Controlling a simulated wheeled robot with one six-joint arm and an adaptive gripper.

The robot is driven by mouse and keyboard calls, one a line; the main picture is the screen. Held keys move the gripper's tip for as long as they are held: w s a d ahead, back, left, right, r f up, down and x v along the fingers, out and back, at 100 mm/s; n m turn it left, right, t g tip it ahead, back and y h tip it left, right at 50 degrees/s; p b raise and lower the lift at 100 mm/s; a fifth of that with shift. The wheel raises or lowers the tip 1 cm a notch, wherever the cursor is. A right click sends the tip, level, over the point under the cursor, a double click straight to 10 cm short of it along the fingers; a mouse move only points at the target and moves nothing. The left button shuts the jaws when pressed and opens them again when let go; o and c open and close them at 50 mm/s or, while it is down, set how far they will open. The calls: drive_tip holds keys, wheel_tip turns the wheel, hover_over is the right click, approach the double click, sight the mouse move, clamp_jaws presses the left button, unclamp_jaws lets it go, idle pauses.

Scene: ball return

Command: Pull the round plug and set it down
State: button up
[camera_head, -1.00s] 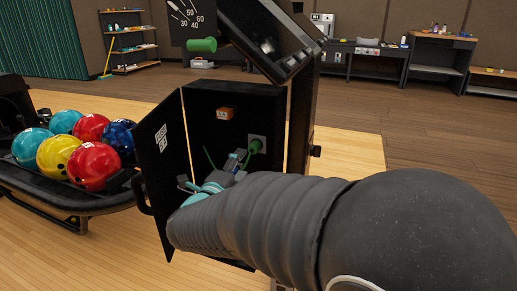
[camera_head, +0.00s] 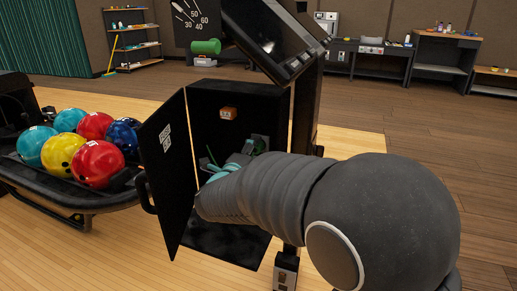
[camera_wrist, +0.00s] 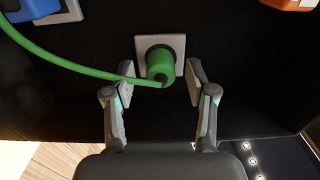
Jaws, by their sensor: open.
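The round plug (camera_wrist: 160,64) is green, with a green cord running off to the left in the wrist view. It sits in a pale square socket plate (camera_wrist: 178,43) on the dark back wall of the cabinet. My gripper (camera_wrist: 161,84) is open, with one finger on each side of the plug and gaps between the fingers and the plug. In the head view my arm hides most of the gripper, and the plug is mostly covered; the socket area (camera_head: 260,142) shows just above my wrist.
A blue plug (camera_wrist: 38,8) sits in another socket at the upper left in the wrist view. An orange box (camera_head: 228,113) is on the cabinet's back wall. The cabinet door (camera_head: 165,165) stands open at left. Bowling balls (camera_head: 97,163) lie on a rack further left.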

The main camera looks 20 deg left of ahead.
sight(255, 150)
drive_tip(key=shift+w, duration=0.65)
drive_tip(key=shift+b, duration=0.7)
idle(0.9)
clamp_jaws()
drive_tip(key=shift+s, duration=0.1)
drive_tip(key=shift+s+a+b, duration=0.2)
drive_tip(key=shift+s+b, duration=0.5)
drive_tip(key=shift+s, duration=2.2)
